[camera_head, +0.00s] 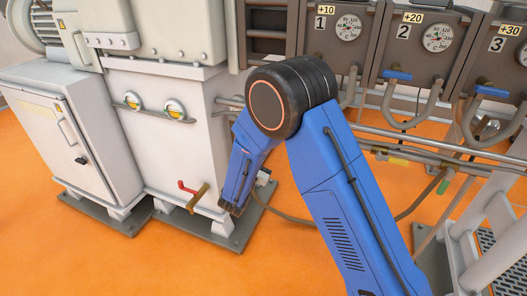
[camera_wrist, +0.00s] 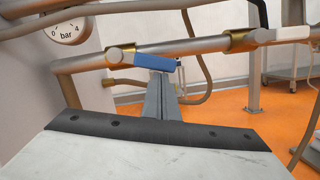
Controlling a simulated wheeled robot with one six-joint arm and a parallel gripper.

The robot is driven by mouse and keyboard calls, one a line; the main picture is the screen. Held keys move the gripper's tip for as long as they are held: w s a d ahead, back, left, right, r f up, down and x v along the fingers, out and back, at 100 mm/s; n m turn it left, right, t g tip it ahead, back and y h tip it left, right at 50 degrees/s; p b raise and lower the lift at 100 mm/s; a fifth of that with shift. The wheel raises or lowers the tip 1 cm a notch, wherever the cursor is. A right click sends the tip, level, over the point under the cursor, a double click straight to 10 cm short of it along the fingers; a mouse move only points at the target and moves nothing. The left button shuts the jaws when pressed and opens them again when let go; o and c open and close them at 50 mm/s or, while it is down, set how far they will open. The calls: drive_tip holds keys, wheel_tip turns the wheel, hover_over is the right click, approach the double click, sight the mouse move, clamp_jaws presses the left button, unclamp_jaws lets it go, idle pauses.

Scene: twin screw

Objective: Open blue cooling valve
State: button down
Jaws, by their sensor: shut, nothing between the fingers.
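The blue valve handle (camera_wrist: 155,62) shows in the wrist view as a short bar, slightly tilted, beside the brass-ended pipe. My gripper (camera_wrist: 161,78) is shut, its two grey fingers side by side with nothing between them. Its tips end right at the lower side of the blue handle; I cannot tell whether they touch it. In the head view my blue arm bends down beside the white machine, and the fingers cannot be made out there. Whether this blue handle shows in the head view is unclear.
A bar gauge (camera_wrist: 70,28) and a dark hose run close by in the wrist view. In the head view, a red-handled valve (camera_head: 187,188) is on the white machine (camera_head: 160,150). Blue handles (camera_head: 397,75) sit below numbered panels at right. Orange floor (camera_head: 120,265) is clear in front.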

drive_tip(key=r+n, duration=0.1)
drive_tip(key=d+r+n+y, duration=0.1)
drive_tip(key=shift+s+d+n+t, duration=0.1)
drive_tip(key=shift+s+n+t, duration=0.1)
drive_tip(key=shift+n+t, duration=0.15)
drive_tip(key=shift+r, duration=0.1)
idle(0.5)
